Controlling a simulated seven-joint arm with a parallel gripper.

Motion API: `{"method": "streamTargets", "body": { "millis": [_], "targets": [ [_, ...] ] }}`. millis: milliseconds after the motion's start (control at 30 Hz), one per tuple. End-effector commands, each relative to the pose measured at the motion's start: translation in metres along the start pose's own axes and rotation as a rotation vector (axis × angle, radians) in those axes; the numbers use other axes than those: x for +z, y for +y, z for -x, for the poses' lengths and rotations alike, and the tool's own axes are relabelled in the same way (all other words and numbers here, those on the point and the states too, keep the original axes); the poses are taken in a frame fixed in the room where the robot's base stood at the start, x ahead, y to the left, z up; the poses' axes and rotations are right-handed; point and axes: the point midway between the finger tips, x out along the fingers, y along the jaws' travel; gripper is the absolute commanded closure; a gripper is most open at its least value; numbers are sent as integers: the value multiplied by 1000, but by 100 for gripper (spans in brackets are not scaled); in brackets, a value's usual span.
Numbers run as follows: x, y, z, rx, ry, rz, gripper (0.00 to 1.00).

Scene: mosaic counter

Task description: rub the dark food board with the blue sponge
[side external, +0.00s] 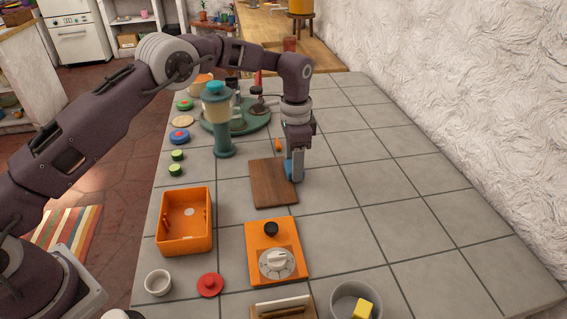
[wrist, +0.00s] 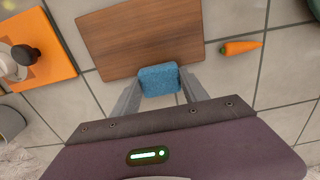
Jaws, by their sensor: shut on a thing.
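The dark food board (side external: 268,186) is a flat brown wooden rectangle on the tiled counter, and it also shows in the wrist view (wrist: 150,35). The blue sponge (wrist: 159,79) is a small textured block between my fingertips, over the board's near edge in the wrist view. My gripper (side external: 295,172) is shut on the sponge and points down at the board's right edge in the side view; its fingers flank the sponge in the wrist view (wrist: 159,88). In the side view the sponge is mostly hidden by the fingers. I cannot tell whether it touches the board.
A carrot (wrist: 240,47) lies just beyond the board. An orange box (side external: 185,243) and an orange device with a dial (side external: 290,246) stand nearby. A blue-green dispenser (side external: 222,140) stands behind the board. The counter right of the board is clear.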

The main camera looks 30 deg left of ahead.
Motion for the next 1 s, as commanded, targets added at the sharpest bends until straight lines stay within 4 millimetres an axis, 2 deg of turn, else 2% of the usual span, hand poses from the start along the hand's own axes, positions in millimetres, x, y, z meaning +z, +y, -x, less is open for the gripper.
{"method": "streamTargets", "body": {
  "millis": [33,1000],
  "targets": [
    [-4,1,0,0,0,-2,86],
    [88,0,0,2,-2,0,86]
  ]
}}
